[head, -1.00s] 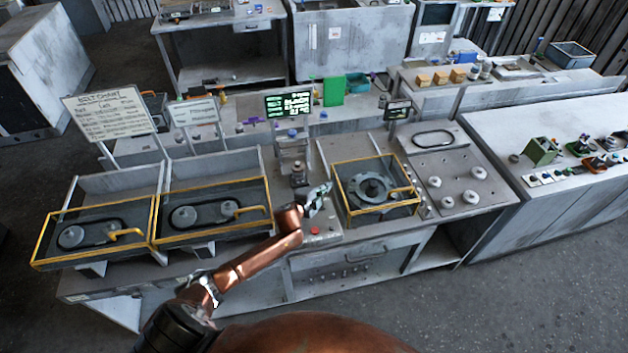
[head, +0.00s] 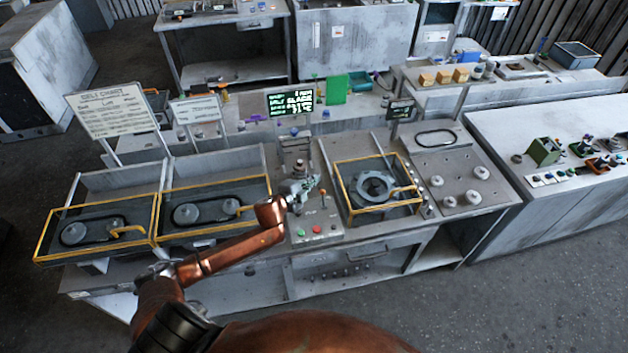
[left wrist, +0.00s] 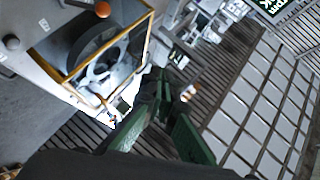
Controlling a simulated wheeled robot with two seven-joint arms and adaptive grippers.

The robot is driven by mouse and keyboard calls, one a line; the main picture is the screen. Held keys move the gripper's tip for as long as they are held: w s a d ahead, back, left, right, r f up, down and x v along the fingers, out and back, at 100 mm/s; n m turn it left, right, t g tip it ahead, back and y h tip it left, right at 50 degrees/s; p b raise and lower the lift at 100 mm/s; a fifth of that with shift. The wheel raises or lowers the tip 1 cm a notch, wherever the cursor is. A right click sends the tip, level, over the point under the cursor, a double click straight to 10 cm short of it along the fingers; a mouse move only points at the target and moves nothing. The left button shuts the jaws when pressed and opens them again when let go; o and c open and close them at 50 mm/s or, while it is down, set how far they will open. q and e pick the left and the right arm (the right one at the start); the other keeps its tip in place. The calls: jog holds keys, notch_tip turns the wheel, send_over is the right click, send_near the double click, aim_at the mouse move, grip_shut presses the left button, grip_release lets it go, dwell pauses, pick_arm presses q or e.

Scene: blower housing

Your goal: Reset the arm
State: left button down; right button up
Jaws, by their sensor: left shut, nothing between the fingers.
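My left arm (head: 235,250) is copper-coloured and reaches in from the lower left over the front of the workbench. My left gripper (head: 306,187) is shut and empty, above the bench near the control panel (head: 318,236) and left of the yellow-framed blower housing (head: 376,190). In the left wrist view, the dark gripper fingers (left wrist: 164,92) are together at the centre, with the yellow-framed housing (left wrist: 100,70) to their upper left. They look clear of the housing. My right gripper does not show.
Two yellow-edged belt trays (head: 98,232) stand at the left. The control panel has a red button (head: 317,229), a green button and an orange-knobbed lever (head: 323,193). A lit display (head: 289,102) stands behind. A plate with white knobs (head: 462,182) lies right of the housing.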

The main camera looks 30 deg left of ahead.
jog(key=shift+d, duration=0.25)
pick_arm(q)
jog(key=s+d+f+n+g+y, duration=0.25)
jog(key=s+f+n, duration=0.45)
jog(key=s, duration=0.5)
jog(key=s+a+f+n+g, duration=0.15)
jog(key=s+n+g, duration=0.25)
jog(key=s, duration=1)
jog(key=s+f+n+g, duration=0.3)
jog(key=s+n+g, duration=0.1)
jog(key=s, duration=1.1)
notch_tip(320, 180, down, 42)
jog(key=s+d+b, duration=0.1)
jog(key=s+b, duration=0.1)
jog(key=b, duration=0.9)
jog(key=s+f+g+b, duration=0.1)
jog(key=s+f+b, duration=0.3)
jog(key=s+f, duration=0.5)
jog(key=s+f+m+g+b, duration=0.1)
jog(key=s+f+b, duration=0.3)
jog(key=s+f, duration=0.6)
notch_tip(320, 180, down, 7)
jog(key=shift+s+h+b, duration=0.25)
jog(key=shift+h+b, duration=0.15)
jog(key=shift+h, duration=0.05)
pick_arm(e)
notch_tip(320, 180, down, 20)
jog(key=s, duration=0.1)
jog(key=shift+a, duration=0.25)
